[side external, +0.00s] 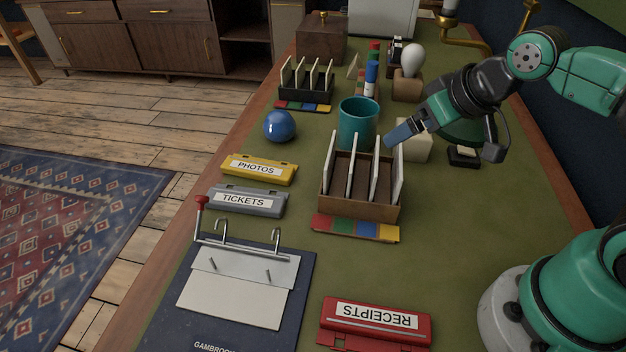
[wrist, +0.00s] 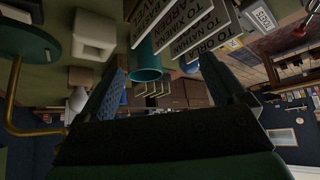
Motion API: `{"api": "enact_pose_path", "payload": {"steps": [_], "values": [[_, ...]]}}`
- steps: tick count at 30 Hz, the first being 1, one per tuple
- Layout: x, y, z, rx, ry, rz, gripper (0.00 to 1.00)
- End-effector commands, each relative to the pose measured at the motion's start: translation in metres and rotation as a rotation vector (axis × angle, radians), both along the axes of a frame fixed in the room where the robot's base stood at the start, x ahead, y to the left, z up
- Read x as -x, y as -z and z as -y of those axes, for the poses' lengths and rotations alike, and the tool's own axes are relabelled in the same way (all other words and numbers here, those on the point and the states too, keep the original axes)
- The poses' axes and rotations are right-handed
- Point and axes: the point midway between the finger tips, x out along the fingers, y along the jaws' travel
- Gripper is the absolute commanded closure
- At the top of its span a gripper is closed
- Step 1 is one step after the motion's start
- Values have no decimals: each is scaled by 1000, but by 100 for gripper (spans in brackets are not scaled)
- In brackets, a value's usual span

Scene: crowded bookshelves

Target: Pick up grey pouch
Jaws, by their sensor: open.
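The grey pouch (side external: 246,201), labelled TICKETS, lies flat on the green desk top at the left side in the side external view.
A yellow PHOTOS pouch (side external: 259,169) lies just behind the grey one. The wooden rack (side external: 362,204) of upright cards and the teal cup (side external: 358,122) stand near my gripper.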

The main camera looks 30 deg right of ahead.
Motion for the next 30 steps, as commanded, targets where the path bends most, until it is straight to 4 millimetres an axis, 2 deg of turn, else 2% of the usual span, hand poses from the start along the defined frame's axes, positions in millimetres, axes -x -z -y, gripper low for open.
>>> {"api": "enact_pose_path", "payload": {"steps": [4,7,12,16,20,24,30], "values": [[-6,-5,-4,6,-26,-19,9],[-20,-15,-14,20,-78,-60,9],[-57,-27,-43,59,-216,-169,9],[-87,-25,-70,94,-327,-253,9],[-113,-13,-102,129,-439,-336,9],[-135,11,-138,171,-560,-423,9],[-148,53,-183,223,-705,-529,9]]}}
